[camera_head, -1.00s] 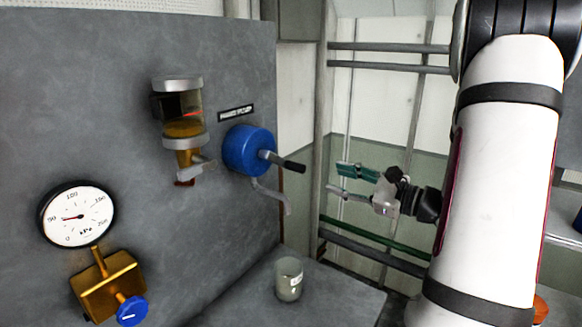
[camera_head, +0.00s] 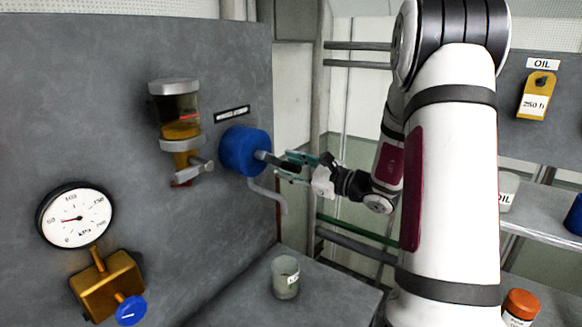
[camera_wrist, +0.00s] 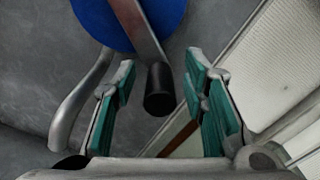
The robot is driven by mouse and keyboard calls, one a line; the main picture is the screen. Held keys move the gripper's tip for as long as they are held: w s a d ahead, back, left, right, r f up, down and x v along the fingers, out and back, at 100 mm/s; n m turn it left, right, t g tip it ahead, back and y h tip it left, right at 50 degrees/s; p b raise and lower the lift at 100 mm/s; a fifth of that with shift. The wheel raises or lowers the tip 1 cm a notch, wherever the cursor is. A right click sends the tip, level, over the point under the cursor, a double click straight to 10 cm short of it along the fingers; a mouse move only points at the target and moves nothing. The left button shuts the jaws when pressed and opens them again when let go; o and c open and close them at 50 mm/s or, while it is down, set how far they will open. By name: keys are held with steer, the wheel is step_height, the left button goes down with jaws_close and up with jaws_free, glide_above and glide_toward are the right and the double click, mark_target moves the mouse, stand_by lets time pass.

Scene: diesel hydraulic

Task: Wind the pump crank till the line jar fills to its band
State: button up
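The blue pump (camera_head: 243,150) is on the grey panel, with its crank arm and black handle (camera_head: 283,165) pointing right. In the wrist view the black handle (camera_wrist: 158,92) lies between the fingers, with gaps on both sides. My gripper (camera_head: 293,167) is open around the handle; in the wrist view its green pads (camera_wrist: 162,95) stand apart. The line jar (camera_head: 181,118) hangs left of the pump, with amber liquid in its lower part and a red band above the liquid's surface.
A dial gauge (camera_head: 75,216) and a brass valve with a blue knob (camera_head: 131,311) are at lower left. A glass beaker (camera_head: 285,277) stands on the bench below the pump. A grey spout pipe (camera_head: 268,194) curves under the pump. Shelves with containers are at right.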

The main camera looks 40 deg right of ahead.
steer(key=shift+c, duration=0.4)
jaws_close()
steer(key=shift+s+a+f+m+p, duration=0.35)
steer(key=shift+a+m, duration=0.35)
steer(key=shift+m, duration=0.85)
steer(key=shift+s+a+f+m+p, duration=0.25)
steer(key=shift+a+f+m, duration=0.45)
steer(key=shift+m, duration=0.8)
steer(key=shift+s+a+f+m+p, duration=0.2)
steer(key=shift+a+f+m+p, duration=0.4)
steer(key=shift+m, duration=0.95)
steer(key=shift+a+r, duration=0.2)
steer(key=shift+r, duration=0.05)
steer(key=shift+o, duration=0.4)
jaws_free()
steer(key=shift+f, duration=0.1)
